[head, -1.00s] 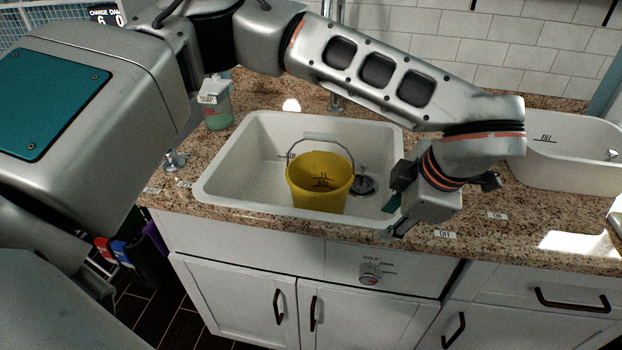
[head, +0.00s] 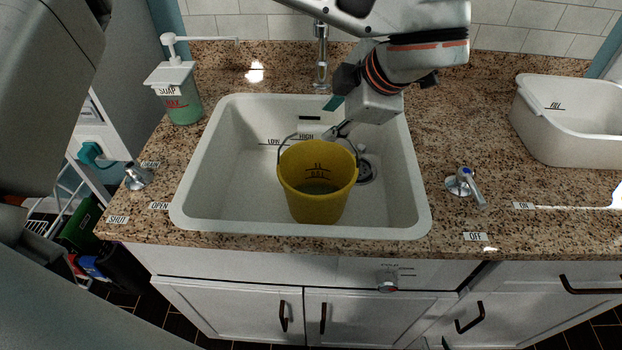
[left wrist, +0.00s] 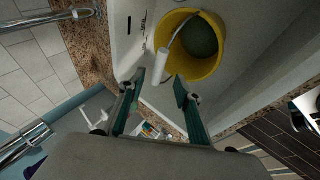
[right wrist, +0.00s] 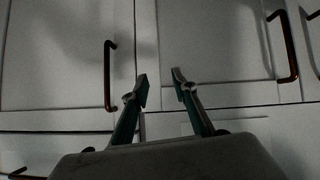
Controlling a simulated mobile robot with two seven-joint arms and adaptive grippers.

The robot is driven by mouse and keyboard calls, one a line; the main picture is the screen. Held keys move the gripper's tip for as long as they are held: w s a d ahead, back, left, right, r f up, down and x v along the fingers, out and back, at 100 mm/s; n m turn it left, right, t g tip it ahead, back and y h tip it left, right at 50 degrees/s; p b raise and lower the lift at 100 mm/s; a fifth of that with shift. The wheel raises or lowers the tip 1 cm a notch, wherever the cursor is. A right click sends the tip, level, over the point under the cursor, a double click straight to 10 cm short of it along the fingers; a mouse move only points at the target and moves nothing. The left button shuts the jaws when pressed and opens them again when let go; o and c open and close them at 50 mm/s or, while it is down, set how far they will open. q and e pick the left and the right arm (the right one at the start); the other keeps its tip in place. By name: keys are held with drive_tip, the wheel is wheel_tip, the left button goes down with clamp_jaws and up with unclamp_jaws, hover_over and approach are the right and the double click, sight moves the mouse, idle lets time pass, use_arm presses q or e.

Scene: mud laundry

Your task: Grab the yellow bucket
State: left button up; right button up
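The yellow bucket (head: 317,195) stands upright in the white sink and also shows from above in the left wrist view (left wrist: 214,67). It has level marks inside and something greenish at its bottom. Its wire handle is raised, and the pale grip (left wrist: 160,66) shows in the left wrist view. My left gripper (head: 338,130) is above the bucket's back rim. In the left wrist view its fingers (left wrist: 158,88) are apart, with the handle grip just ahead of the gap between them. My right gripper (right wrist: 160,84) is open and empty, facing the white cabinet doors.
The sink (head: 205,190) has walls around the bucket, with a faucet (head: 320,60) behind. A soap dispenser (head: 180,98) stands at left, a drain lever (head: 137,177) at front left, a tap lever (head: 466,184) at right. A white tub (head: 575,125) is further right.

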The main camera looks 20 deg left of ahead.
sight(321, 128)
use_arm(q)
drive_tip(key=shift+x, duration=0.85)
drive_tip(key=x, duration=0.5)
drive_tip(key=shift+w+a+f, duration=0.2)
drive_tip(key=shift+a+f, duration=0.05)
drive_tip(key=shift+f, duration=0.05)
clamp_jaws()
